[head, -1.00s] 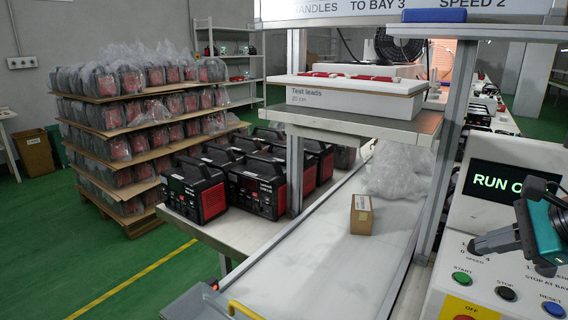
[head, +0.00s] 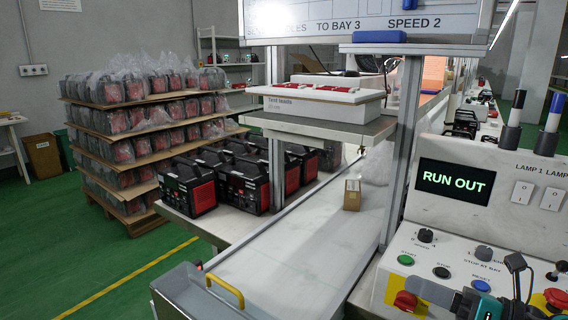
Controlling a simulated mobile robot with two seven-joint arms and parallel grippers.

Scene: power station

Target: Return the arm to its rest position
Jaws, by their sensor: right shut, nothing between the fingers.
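My right gripper (head: 516,265) is at the lower right of the head view, in front of the control panel (head: 415,218). Its dark fingers are shut and hold nothing. Part of my teal and black right arm (head: 490,308) shows below it, cut off by the bottom edge. The gripper overlaps the right part of the panel in the picture; I cannot tell how far it is from the surface. My left gripper is not in view.
The panel has a RUN OUT display (head: 455,181), knobs, buttons and a red mushroom button (head: 556,298) close to my gripper in the picture. A conveyor (head: 290,255) carries a small carton (head: 352,195). Green floor (head: 60,250) is open at left.

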